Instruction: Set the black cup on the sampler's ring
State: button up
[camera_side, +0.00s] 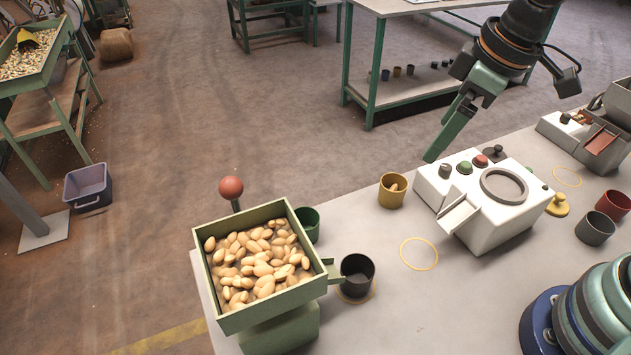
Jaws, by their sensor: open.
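The black cup (357,276) stands upright under the short spout of the green hopper (335,272), on a brownish ring on the table; its inside looks empty. A yellow ring (404,258) is marked on the bare table below the chute of the white machine (490,205), which looks like the sampler. Nothing stands on that ring. My gripper (452,130) is open and empty, in the air above the far edge of the table, behind the white machine and well away from the black cup.
The hopper tray (208,318) is full of nuts, with a red-knobbed lever (231,188) behind. A yellow cup (391,195) holding nuts stands left of the white machine. Green (309,222), grey (595,230) and red (613,205) cups stand around. Another yellow ring (567,185) is empty.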

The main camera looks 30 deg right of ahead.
jog(key=s+d+r+m+t+h, duration=0.1)
jog(key=s+d+r+m+t, duration=0.1)
jog(key=d+m, duration=0.4)
jog(key=d+r, duration=0.1)
jog(key=d, duration=0.3)
jog(key=shift+m+t, duration=0.3)
jog(key=shift+m, duration=0.1)
